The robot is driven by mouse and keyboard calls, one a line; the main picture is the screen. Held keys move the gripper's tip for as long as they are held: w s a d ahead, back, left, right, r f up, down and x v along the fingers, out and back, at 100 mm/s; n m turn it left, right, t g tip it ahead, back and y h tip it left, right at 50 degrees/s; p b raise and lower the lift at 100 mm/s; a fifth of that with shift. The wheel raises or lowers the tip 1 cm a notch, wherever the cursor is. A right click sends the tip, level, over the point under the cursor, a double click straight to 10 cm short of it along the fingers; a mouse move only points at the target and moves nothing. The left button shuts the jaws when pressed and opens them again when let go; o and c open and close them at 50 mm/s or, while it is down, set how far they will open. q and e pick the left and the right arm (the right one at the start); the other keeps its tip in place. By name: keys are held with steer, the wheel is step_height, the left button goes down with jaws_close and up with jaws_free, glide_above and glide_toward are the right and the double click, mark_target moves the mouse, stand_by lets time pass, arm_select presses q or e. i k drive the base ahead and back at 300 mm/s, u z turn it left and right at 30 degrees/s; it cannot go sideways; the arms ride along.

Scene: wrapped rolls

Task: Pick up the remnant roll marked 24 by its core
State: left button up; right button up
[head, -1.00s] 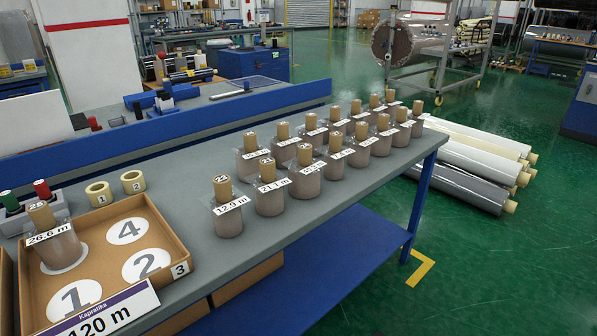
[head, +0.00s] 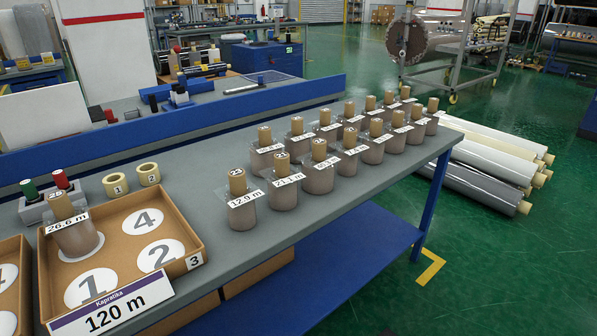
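Wrapped remnant rolls with tan cores stand upright in two rows on the grey table. The nearest roll, labelled 12.9 m (head: 241,214), has a number on its core top that looks like 23. Beside it are a roll labelled 21.1 m (head: 283,194) and another front-row roll (head: 319,178). A roll labelled 26.6 m (head: 75,238) stands in a cardboard tray (head: 187,222). Neither of my grippers is in view.
The tray has numbered white circles and a 120 m sign (head: 112,304). Two loose tan rings (head: 115,185) (head: 149,174) and a grey block with green and red plugs (head: 50,204) lie behind it. A blue rail (head: 170,131) runs along the back. The front strip of tabletop is clear.

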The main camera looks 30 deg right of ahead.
mark_target(318, 165)
steer(key=u, duration=3.25)
steer(key=k, duration=2.45)
steer(key=z, duration=1.25)
